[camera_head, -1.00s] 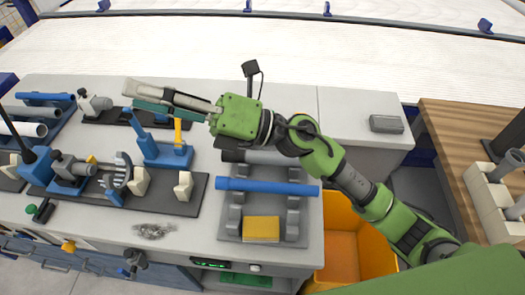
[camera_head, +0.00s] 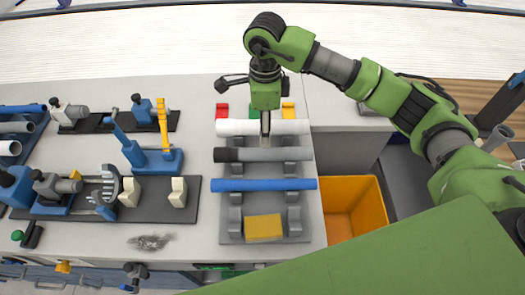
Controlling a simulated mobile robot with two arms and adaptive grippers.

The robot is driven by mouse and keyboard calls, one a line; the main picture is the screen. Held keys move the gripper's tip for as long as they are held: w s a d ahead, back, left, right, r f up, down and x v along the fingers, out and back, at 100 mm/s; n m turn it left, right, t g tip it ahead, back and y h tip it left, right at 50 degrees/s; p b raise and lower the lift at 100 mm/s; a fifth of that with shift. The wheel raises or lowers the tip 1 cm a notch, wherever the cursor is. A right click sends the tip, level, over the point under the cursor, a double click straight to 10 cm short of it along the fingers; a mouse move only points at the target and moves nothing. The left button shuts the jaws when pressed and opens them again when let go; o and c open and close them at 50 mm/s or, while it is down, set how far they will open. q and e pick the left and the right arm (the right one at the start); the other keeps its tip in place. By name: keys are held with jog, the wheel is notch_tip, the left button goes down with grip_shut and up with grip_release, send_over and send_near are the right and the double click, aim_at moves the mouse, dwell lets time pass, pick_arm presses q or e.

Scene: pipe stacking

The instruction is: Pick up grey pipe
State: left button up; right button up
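A grey pipe (camera_head: 275,155) with a dark left end lies across a grey rack (camera_head: 280,222), between a white pipe (camera_head: 235,128) behind it and a blue pipe (camera_head: 265,185) in front. My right gripper (camera_head: 265,132) points down over the rack. Its narrow fingers overlap the white pipe and reach the back edge of the grey pipe. I cannot tell whether they touch it, or how far apart they are. My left gripper is not in view.
A yellow block (camera_head: 263,227) sits at the rack's front. An orange bin (camera_head: 355,207) stands right of the bench. Blue fixtures (camera_head: 150,155) and a left rack with pipes (camera_head: 22,128) occupy the left side. Bare bench lies between the fixtures and the rack.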

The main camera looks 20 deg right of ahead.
send_over(264, 151)
jog(key=f, duration=0.3)
jog(key=f+p, duration=0.1)
jog(key=shift+w+d+f, duration=0.15)
jog(key=shift+w, duration=0.15)
jog(key=shift+s+f, duration=0.1)
jog(key=shift+f, duration=0.15)
jog(key=f+p, duration=0.1)
jog(key=f, duration=0.1)
jog(key=f+p, duration=0.1)
jog(key=f, duration=0.1)
jog(key=shift+s+f, duration=0.2)
jog(key=shift+f, duration=0.2)
jog(key=c, duration=1.3)
